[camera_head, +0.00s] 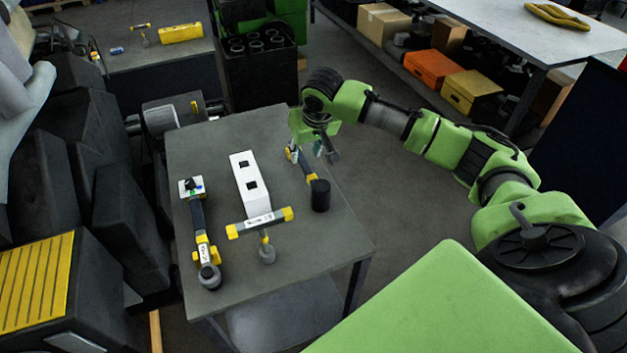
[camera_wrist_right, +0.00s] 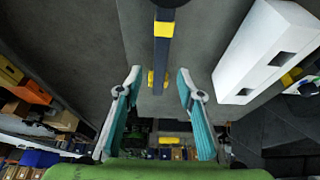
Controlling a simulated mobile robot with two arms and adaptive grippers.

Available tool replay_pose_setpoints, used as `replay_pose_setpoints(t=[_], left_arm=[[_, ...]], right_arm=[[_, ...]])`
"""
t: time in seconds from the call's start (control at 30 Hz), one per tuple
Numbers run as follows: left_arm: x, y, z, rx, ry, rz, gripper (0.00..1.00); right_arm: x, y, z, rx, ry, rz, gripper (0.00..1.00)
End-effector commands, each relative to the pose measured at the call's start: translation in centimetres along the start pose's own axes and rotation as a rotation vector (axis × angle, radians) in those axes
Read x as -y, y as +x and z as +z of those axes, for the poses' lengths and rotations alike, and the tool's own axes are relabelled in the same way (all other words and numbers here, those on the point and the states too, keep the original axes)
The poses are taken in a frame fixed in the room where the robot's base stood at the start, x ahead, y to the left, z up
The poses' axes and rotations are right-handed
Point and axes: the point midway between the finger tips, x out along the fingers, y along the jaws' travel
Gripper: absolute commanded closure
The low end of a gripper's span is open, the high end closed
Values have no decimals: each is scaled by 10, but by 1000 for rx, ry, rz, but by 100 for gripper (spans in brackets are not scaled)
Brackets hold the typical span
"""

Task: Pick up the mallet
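The mallet lies on the grey workbench (camera_head: 220,140), its black cylindrical head (camera_head: 320,195) near the right edge. Its dark handle with yellow bands (camera_head: 312,178) runs back and left from the head. In the right wrist view the handle (camera_wrist_right: 162,50) extends from the top edge down toward the space between the fingers. My right gripper (camera_head: 313,153) is over the handle's far end. In the wrist view its two teal-padded fingers (camera_wrist_right: 159,78) are spread wide, one on each side of the handle's line, with nothing held. My left gripper is not in view.
A white block with square holes (camera_head: 249,183) stands left of the mallet. A yellow-ended T-handled tool (camera_head: 262,222) and a long tool (camera_head: 201,235) are nearby on the bench. A black bin (camera_head: 262,80) stands behind. A shelved table (camera_head: 520,30) is at the back right.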

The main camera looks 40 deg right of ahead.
Motion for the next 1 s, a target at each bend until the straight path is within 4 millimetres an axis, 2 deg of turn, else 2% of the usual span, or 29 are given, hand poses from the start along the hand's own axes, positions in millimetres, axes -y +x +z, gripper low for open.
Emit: replay_pose_setpoints(t=[0.23, 0.5, 0.77, 0.8, 0.93, 1.0], left_arm=[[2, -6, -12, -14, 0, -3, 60], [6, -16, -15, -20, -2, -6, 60], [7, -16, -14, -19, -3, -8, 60], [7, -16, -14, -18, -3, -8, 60], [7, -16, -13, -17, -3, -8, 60], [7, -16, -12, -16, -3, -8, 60]], right_arm=[[0, 18, 1, 1, 0, 1, 65], [0, 56, 4, 0, -1, 1, 65], [0, 62, 4, -2, -2, 0, 65], [0, 62, 4, -2, -2, 0, 68], [0, 62, 4, -2, -2, 0, 100], [0, 62, 4, -2, -2, 0, 100]])
